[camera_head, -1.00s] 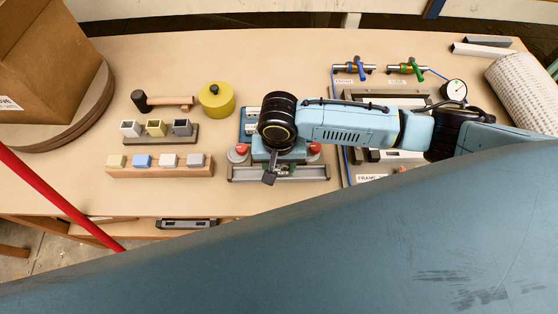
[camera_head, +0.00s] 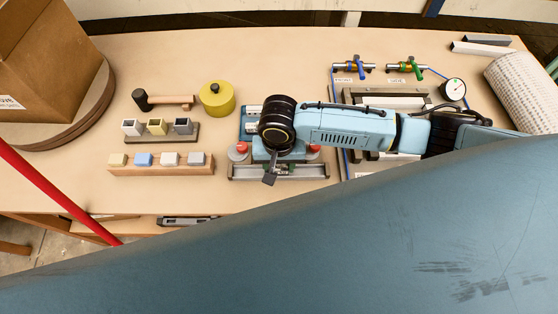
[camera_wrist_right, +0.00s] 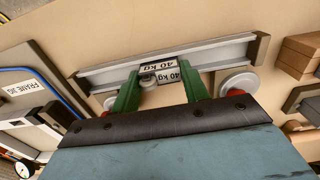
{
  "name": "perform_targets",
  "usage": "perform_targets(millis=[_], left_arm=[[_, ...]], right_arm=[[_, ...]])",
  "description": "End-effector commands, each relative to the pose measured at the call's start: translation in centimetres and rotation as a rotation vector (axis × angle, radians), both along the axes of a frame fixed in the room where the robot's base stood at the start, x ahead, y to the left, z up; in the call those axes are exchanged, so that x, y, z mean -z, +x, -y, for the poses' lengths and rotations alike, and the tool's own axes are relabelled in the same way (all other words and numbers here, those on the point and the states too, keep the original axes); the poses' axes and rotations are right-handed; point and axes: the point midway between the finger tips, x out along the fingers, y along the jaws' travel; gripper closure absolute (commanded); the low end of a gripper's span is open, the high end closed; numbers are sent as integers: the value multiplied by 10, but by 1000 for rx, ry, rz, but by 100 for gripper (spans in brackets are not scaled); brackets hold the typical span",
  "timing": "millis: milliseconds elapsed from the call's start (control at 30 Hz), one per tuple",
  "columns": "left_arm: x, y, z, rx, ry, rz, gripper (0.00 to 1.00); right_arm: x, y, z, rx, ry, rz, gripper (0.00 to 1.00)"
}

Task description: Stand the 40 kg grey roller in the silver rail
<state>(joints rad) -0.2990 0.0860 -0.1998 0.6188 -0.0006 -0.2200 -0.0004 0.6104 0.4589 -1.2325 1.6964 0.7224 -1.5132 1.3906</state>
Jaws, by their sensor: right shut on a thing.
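The silver rail (camera_head: 310,172) lies along the front of the small press fixture on the bench. It also shows across the right wrist view (camera_wrist_right: 215,54), with dark end blocks. My right gripper (camera_wrist_right: 160,90) has green fingers close to the rail's near side. It is shut on a small piece, which I take to be the grey roller (camera_wrist_right: 148,81); a "40 kg" label shows between the fingers and a second one behind it. Whether the roller touches or sits in the rail, I cannot tell. In the head view the right wrist hides the held piece. My left gripper is out of view.
Red-topped round knobs (camera_head: 240,147) flank the gripper. A frame jig and gauge (camera_head: 453,89) are at right.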

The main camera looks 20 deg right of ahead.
Motion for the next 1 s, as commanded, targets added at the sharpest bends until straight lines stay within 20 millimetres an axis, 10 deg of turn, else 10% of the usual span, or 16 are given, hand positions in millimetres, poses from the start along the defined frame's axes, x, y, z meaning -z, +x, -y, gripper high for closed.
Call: perform_targets(millis=[400, 433, 600, 1000], left_arm=[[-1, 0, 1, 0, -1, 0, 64], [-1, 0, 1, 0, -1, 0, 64], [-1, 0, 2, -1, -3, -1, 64], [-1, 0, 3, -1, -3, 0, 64]], right_arm=[[1, 0, 0, -1, 1, 0, 75], [1, 0, 0, -1, 1, 0, 53], [1, 0, 0, -1, 1, 0, 31], [1, 0, 0, -1, 0, 0, 23]])
